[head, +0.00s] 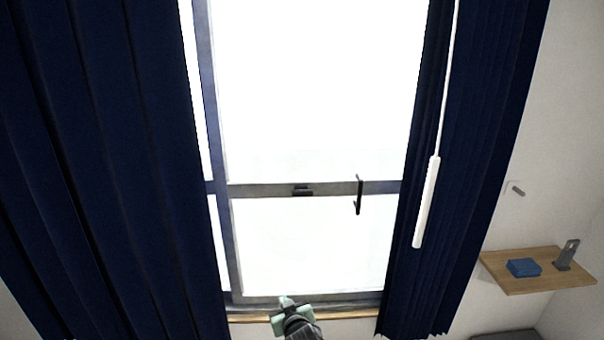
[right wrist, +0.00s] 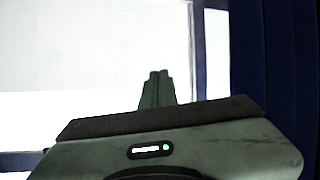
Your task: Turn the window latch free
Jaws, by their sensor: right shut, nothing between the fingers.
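The window (head: 315,110) has a grey middle rail (head: 255,190). A small dark latch-like piece (head: 302,191) sits near the middle of that rail. A dark upright handle (head: 359,196) crosses the rail further right and hangs below it; I cannot tell which of the two is the latch. My right gripper (head: 285,301) is low in front of the sill, below the rail and apart from both pieces. Its green fingers are together and empty in the right wrist view (right wrist: 157,75), against bright glass. Neither piece can be made out there. My left gripper is not in view.
Dark blue curtains hang at left (head: 100,150) and right (head: 480,130) of the window. A white wand (head: 426,203) hangs before the right curtain. A wooden shelf (head: 520,284) at right holds a blue item (head: 523,267) and a grey stand (head: 567,255).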

